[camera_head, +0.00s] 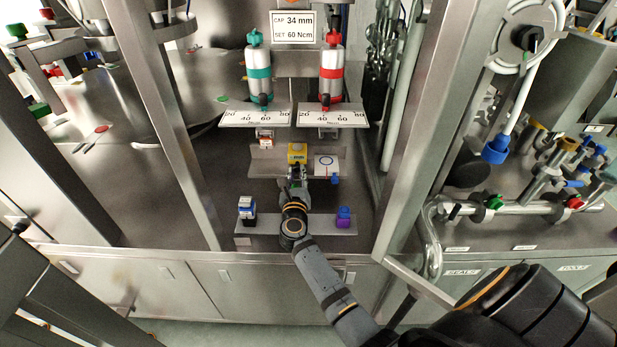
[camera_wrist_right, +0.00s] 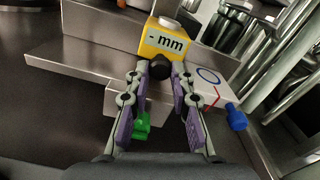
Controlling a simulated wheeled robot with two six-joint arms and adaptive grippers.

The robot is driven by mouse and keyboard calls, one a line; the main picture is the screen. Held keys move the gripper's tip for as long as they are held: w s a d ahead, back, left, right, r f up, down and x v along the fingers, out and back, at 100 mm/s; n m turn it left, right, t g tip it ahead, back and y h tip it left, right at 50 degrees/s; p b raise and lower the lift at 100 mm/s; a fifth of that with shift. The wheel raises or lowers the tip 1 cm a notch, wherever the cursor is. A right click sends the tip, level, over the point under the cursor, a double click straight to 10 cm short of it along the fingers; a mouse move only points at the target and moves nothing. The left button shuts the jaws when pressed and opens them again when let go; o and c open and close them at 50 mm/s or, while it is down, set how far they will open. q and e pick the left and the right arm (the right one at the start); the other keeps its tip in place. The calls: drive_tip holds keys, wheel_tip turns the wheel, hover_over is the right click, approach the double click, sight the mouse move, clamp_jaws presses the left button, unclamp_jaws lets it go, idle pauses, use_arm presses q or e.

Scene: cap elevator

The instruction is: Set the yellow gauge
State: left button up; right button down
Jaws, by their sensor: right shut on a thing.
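The yellow gauge (camera_head: 297,152) sits on the middle shelf of the machine. In the wrist view, the gauge (camera_wrist_right: 166,40) has a face reading "- mm", a pale button on top and a black knob (camera_wrist_right: 160,67) at its front. My right gripper (camera_head: 296,172) reaches up to it from the front. In the wrist view, the right gripper's fingertips (camera_wrist_right: 160,73) are closed in around the black knob, partly hiding it. A sign (camera_head: 293,27) above reads "CAP 34 mm" and "SET 60 Ncm". My left gripper is not in view.
Right of the gauge is a white plate (camera_head: 325,165) with a blue ring and a blue knob (camera_head: 335,180). A green knob (camera_wrist_right: 142,126) is below the gauge. A front shelf holds a blue-white block (camera_head: 247,206) and a purple one (camera_head: 344,215). Metal posts (camera_head: 410,150) flank the bay.

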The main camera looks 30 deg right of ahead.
drive_tip(key=shift+w+a, duration=0.15)
drive_tip(key=shift+a, duration=0.1)
drive_tip(key=shift+d, duration=0.1)
drive_tip(key=shift+s+d, duration=0.2)
drive_tip(key=shift+d, duration=0.05)
drive_tip(key=c, duration=1.1)
unclamp_jaws()
drive_tip(key=shift+w+a, duration=0.1)
drive_tip(key=shift+a, duration=0.05)
drive_tip(key=shift+c, duration=0.2)
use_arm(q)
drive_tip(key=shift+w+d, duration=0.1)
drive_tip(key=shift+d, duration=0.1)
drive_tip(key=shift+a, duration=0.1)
use_arm(e)
drive_tip(key=shift+r, duration=0.15)
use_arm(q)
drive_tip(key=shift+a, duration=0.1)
use_arm(e)
wheel_tip(320, 180, up, 10)
